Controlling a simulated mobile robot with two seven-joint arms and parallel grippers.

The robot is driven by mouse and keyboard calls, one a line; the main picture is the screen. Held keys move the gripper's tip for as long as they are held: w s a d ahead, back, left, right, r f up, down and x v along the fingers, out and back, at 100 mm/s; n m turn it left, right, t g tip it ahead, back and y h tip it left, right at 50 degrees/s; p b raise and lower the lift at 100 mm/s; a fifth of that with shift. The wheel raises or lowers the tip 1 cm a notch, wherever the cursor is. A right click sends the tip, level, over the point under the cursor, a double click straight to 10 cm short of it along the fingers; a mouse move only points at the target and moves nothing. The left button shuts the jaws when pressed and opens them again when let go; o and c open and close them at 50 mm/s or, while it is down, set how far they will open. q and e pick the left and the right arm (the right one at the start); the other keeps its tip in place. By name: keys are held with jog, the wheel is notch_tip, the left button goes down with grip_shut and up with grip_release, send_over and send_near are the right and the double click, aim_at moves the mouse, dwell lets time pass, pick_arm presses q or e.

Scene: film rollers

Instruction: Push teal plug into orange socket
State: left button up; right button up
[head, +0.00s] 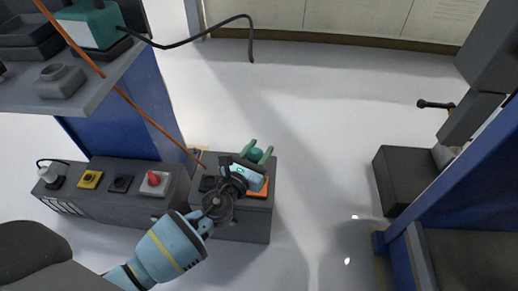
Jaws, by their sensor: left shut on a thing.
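My left arm comes in from the lower left, and its gripper (258,153) is over the right end of a low grey console. It is shut on the teal plug (257,155), which shows as a small piece between the green fingers. The orange socket (264,190) shows as an orange patch on the console top, beside and partly under the gripper body. The gripper hides much of it. I cannot tell whether the plug touches the socket. My right gripper is not in view.
The grey console (258,225) also carries a red knob (154,179) and a yellow switch (90,179). A thin orange cord (145,115) slants down toward it. Open floor lies right of the console.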

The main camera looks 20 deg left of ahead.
pick_arm(q)
jog(key=shift+f+b, duration=0.55)
jog(key=shift+f, duration=0.35)
notch_tip(320, 180, down, 5)
jog(key=b, duration=0.4)
jog(key=shift+r, duration=0.2)
jog(key=shift+f, duration=0.1)
dwell(0.6)
jog(key=shift+f+b, duration=0.3)
jog(key=shift+b, duration=0.15)
jog(key=shift+f, duration=0.1)
jog(key=shift+f, duration=0.2)
